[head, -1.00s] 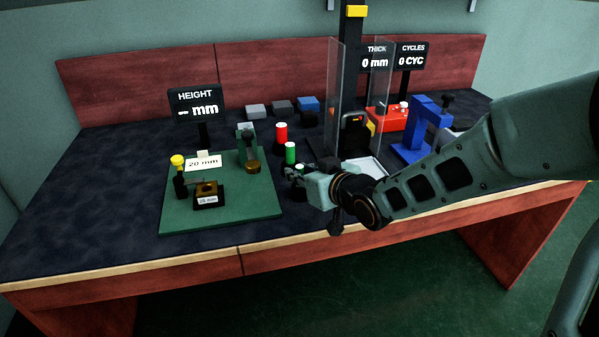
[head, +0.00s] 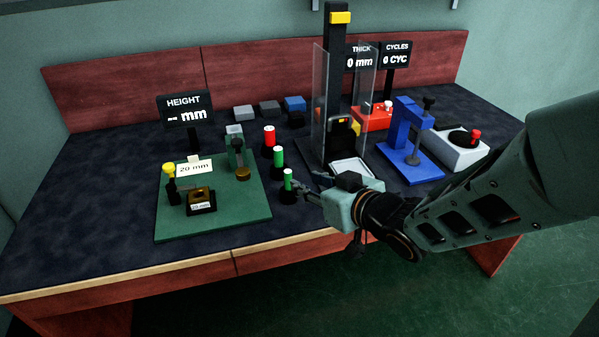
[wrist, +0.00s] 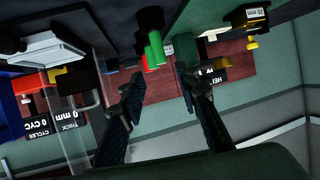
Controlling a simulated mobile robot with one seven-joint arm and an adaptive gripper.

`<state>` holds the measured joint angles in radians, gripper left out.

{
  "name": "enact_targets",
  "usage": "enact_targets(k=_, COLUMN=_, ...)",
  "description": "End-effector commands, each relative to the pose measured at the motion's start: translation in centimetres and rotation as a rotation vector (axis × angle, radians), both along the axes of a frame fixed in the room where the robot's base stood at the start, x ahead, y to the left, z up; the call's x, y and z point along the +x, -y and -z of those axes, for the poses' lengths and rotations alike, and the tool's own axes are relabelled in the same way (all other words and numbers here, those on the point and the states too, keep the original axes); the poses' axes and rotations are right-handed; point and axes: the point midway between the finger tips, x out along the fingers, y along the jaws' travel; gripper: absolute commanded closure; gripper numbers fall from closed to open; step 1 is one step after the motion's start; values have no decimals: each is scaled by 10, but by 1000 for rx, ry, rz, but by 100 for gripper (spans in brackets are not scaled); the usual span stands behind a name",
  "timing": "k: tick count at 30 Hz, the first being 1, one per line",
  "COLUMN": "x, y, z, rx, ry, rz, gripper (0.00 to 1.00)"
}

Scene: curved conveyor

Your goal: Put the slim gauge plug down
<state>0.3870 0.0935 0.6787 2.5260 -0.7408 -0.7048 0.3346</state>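The front green plug (head: 288,179), the slimmest-looking one, stands upright in a dark round base on the bench. A second green plug (head: 278,157) and a red plug (head: 269,137) stand behind it in similar bases. My gripper (head: 302,190) is just right of the front green plug, with its fingers apart and nothing between them. In the wrist view, which looks upside down, the gripper (wrist: 160,88) has two spread fingers, with the green plugs (wrist: 155,48) beyond the tips. The front plug appears clear of both fingers.
A green plate (head: 225,222) with the height gauge lies left of the plugs. A clear-shielded press (head: 335,85), a white tray (head: 352,170) and a blue clamp frame (head: 402,145) stand to the right. Small blocks (head: 269,107) sit behind. The bench front is mostly clear.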

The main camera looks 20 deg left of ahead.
Motion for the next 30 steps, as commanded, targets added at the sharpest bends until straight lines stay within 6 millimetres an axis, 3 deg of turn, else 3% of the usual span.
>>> enact_targets(k=9, x=-12, y=12, z=-4, rx=-2, ry=-2, rz=1, gripper=70)
enact_targets(k=21, x=-11, y=13, z=-5, rx=-5, ry=1, rz=0, gripper=70)
enact_targets(k=26, x=14, y=21, z=-26, rx=-60, ry=82, rz=5, gripper=70)
enact_targets(k=30, x=58, y=43, z=-65, rx=-176, ry=227, rz=23, gripper=70)
